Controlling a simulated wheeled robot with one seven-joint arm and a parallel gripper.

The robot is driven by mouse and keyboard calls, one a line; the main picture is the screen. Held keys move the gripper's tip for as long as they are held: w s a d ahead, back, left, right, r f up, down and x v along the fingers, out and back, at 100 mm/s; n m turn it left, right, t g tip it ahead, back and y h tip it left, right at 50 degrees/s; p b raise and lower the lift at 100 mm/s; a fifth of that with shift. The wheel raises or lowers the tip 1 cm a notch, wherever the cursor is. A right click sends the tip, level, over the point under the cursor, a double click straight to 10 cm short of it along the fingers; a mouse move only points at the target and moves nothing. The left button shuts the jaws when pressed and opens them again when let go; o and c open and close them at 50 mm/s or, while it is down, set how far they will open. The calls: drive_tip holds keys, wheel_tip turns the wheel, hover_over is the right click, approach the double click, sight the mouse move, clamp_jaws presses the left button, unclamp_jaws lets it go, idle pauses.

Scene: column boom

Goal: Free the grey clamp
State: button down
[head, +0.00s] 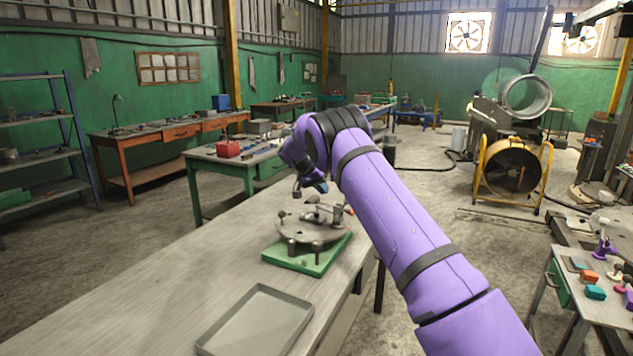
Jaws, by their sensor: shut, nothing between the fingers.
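A small grey clamp (321,216) appears to sit on top of a round grey plate (296,234). The plate stands on short legs over a green base (305,262) on the long workbench. Small knobs or posts show around the plate's edge. My gripper (311,189) is small and dark in the head view, just above the clamp and plate. It is shut with nothing in it and looks apart from the clamp. The clamp's fine parts are too small to make out, and the arm passes close beside it on the right.
An empty grey tray (257,322) lies on the workbench (150,290), nearer than the green base. The bench's left part is bare. A side table (592,305) at right holds several small coloured objects. A green table (222,163) with a red box stands behind.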

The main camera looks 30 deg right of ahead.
sight(338, 207)
drive_tip(key=x, duration=0.3)
drive_tip(key=shift+s+d+f, duration=0.1)
drive_tip(key=shift+d, duration=0.1)
drive_tip(key=shift+s+d+r, duration=0.15)
drive_tip(key=shift+s+d, duration=0.5)
drive_tip(key=shift+s+d+r, duration=0.15)
drive_tip(key=shift+s+d, duration=0.5)
drive_tip(key=shift+d, duration=0.05)
drive_tip(key=shift+s+d+t+y, duration=0.3)
drive_tip(key=shift+s+d+y, duration=0.05)
drive_tip(key=shift+s+y, duration=0.1)
drive_tip(key=shift+s+d+f+m+t+y, duration=0.3)
drive_tip(key=shift+s+d+t+y, duration=0.2)
drive_tip(key=shift+s+t, duration=0.1)
drive_tip(key=shift+s+d+f+m+t+y, duration=0.15)
drive_tip(key=shift+s+d+m+t+y, duration=0.2)
drive_tip(key=shift+s+t+y, duration=0.2)
drive_tip(key=shift+s+d+f+t+y, duration=0.4)
drive_tip(key=shift+s+d+f+t, duration=0.1)
drive_tip(key=shift+s+f+t, duration=0.15)
